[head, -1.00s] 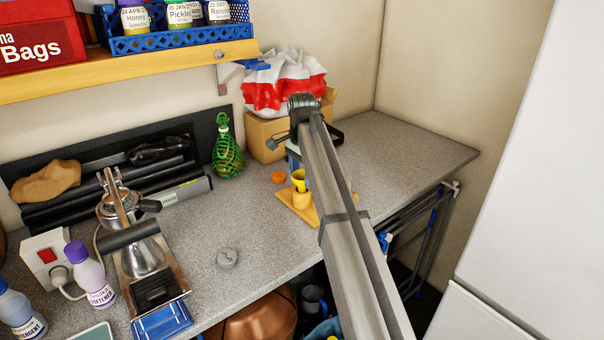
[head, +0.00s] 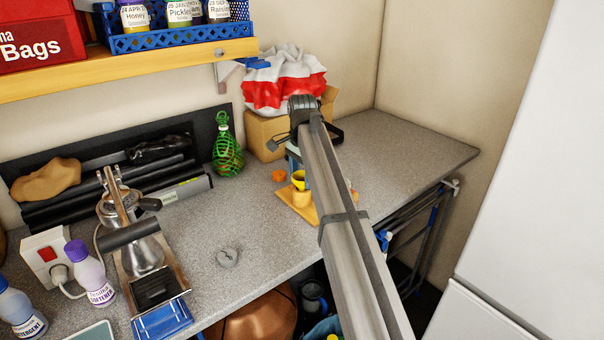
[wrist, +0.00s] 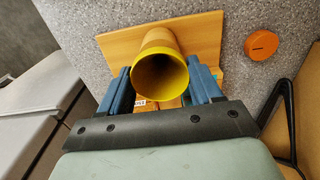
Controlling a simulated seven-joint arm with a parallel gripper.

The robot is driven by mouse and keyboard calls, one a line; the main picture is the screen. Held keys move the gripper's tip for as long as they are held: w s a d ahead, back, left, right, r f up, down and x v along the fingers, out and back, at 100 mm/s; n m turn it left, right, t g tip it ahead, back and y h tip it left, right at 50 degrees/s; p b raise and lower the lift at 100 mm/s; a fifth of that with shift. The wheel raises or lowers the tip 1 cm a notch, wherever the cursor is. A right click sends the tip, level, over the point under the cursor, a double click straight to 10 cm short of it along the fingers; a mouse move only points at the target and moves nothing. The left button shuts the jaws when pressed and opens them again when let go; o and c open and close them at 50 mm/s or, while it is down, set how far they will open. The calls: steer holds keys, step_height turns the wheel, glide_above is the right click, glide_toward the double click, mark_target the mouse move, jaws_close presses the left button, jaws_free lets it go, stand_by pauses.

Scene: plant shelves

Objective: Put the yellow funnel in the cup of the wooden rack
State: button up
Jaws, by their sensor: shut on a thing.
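The yellow funnel (head: 298,178) is upright at the wooden cup (head: 301,198) of the rack (head: 285,211), with its lower part hidden by the cup. In the wrist view I look into the wide mouth of the funnel (wrist: 160,78). The wooden cup (wrist: 158,38) shows just behind its rim, and the rack board (wrist: 115,45) lies beyond. My gripper (wrist: 160,70) is shut on the funnel, with one blue finger on each side. I cannot tell how deep the funnel's spout sits. In the head view my arm hides most of the gripper.
An orange round piece (head: 278,176) lies on the counter beside the rack. A cardboard box (head: 263,137) with a red and white cloth (head: 285,85) stands behind. A green netted bottle (head: 228,155) is to the left. The counter to the right (head: 405,155) is clear.

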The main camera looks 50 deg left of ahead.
steer(key=shift+f, duration=0.6)
steer(key=o, duration=1.3)
step_height(320, 180, up, 14)
steer(key=shift+f, duration=0.1)
